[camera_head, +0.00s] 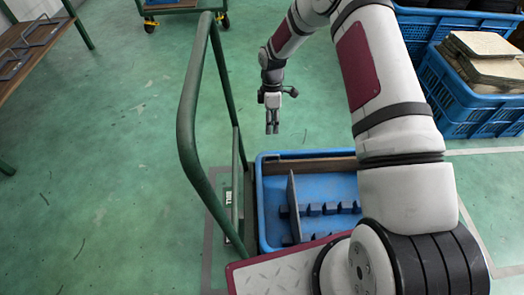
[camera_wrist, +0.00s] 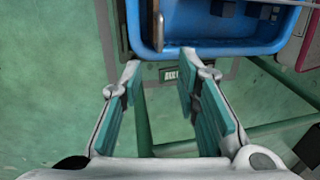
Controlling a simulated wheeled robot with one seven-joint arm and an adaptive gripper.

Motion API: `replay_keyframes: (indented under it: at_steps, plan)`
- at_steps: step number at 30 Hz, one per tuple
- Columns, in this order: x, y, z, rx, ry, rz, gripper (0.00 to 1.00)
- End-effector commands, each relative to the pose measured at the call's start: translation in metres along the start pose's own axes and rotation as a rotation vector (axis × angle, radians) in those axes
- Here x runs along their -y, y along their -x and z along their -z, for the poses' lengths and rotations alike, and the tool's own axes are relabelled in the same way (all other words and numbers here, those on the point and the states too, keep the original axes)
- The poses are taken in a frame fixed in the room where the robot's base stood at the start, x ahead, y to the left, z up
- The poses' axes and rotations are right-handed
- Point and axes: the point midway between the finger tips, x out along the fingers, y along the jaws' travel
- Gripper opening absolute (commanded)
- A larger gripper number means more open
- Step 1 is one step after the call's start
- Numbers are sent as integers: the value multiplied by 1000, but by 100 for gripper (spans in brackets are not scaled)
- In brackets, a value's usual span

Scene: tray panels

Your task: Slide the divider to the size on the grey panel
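The blue tray (camera_head: 261,215) lies on the green-framed cart, and its near wall also shows in the wrist view (camera_wrist: 215,47). A thin grey divider (camera_head: 293,209) stands upright in it, beside a row of dark notched blocks (camera_head: 330,209). A small dark plate with pale lettering (camera_head: 228,198) lies left of the tray; it shows in the wrist view (camera_wrist: 172,75), but I cannot read it surely. My gripper (camera_head: 272,130) hangs above and beyond the tray, apart from the divider. Its teal-padded fingers stand apart with nothing between them in the wrist view (camera_wrist: 160,64).
The cart's tall green handle (camera_head: 188,130) rises left of the tray. A brown strip (camera_head: 315,166) runs along the tray's far side. Blue crates (camera_head: 455,108) with flat boards stand at the right. A brown bench (camera_head: 30,35) is at the far left. The green floor between is open.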

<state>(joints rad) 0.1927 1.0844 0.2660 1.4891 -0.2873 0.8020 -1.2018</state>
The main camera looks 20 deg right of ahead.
Motion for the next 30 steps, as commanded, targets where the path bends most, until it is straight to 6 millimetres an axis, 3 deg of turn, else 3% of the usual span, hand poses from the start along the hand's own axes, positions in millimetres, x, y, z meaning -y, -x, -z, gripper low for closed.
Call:
replay_keyframes:
  at_steps: [18,24,30]
  plan:
    - [2,-110,0,2,-2,3,30]
    - [1,-128,0,1,-2,1,30]
    - [1,-133,0,1,-2,1,30]
